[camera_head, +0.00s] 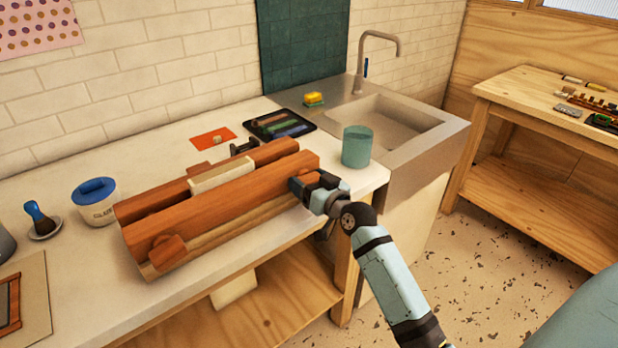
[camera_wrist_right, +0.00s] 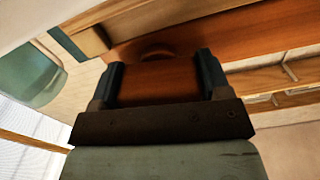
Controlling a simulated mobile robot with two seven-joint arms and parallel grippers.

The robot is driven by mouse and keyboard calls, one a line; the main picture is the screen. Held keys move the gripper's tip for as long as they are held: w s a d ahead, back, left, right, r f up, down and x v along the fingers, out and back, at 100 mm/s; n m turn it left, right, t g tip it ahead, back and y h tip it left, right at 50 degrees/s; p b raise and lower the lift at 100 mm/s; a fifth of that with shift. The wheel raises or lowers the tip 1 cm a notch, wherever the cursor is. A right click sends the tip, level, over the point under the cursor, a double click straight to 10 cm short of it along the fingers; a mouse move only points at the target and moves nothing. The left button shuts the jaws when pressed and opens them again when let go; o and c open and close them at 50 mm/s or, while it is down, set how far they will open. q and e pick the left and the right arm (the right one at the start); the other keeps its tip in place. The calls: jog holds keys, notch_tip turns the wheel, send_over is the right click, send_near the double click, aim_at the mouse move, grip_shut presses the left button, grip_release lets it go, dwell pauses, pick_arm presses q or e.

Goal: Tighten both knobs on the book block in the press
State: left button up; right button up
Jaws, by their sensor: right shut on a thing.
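The wooden press (camera_head: 225,208) lies on the white worktop, with the pale book block (camera_head: 222,174) clamped between its two reddish beams. The left knob (camera_head: 167,251), a wooden block shape, sticks out of the front beam near its left end and is free. My left gripper is not in view.
A teal cup (camera_head: 357,146) stands just right of the press, near the sink (camera_head: 398,120). A dark tray (camera_head: 278,126) and an orange card (camera_head: 213,139) lie behind. A blue-lidded jar (camera_head: 95,203) and a brush (camera_head: 40,219) stand left. The front worktop edge is close.

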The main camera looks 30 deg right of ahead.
jog(key=o, duration=0.7)
jog(key=shift+o, duration=1.1)
jog(key=shift+s, duration=0.1)
jog(key=s+d, duration=0.1)
jog(key=s, duration=1.2)
jog(key=shift+s, duration=0.35)
